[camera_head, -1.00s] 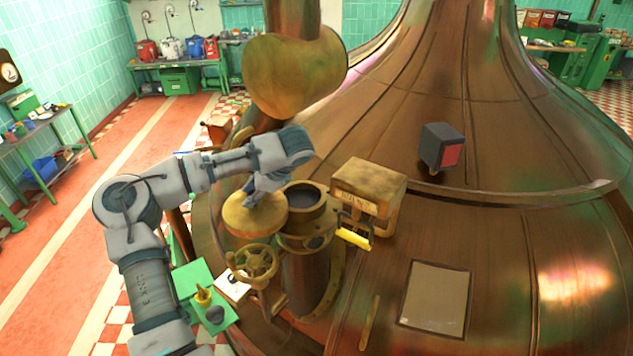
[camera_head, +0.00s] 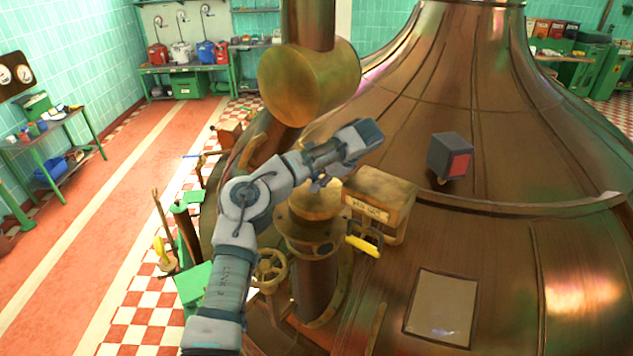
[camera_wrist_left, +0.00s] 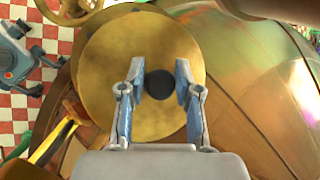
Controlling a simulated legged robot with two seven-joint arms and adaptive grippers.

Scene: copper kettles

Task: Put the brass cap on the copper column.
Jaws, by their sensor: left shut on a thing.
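The brass cap (camera_head: 322,203) is a round disc at the top of the copper column (camera_head: 316,285). It covers the column's mouth in the head view, where the flange (camera_head: 296,236) shows just below it. I cannot tell whether the cap rests on the rim or hangs slightly above it. My left gripper (camera_head: 320,184) is above the cap. In the left wrist view the cap (camera_wrist_left: 110,60) fills the middle, and the gripper (camera_wrist_left: 160,80) has its fingers on either side of the dark knob (camera_wrist_left: 159,86), shut on it. My right gripper is not in view.
A brass box (camera_head: 378,200) with a yellow-handled part (camera_head: 363,246) stands right beside the column. A handwheel (camera_head: 270,268) is at its left front. A large brass cylinder (camera_head: 308,82) hangs behind. A dark box with a red face (camera_head: 450,157) sits on the copper dome.

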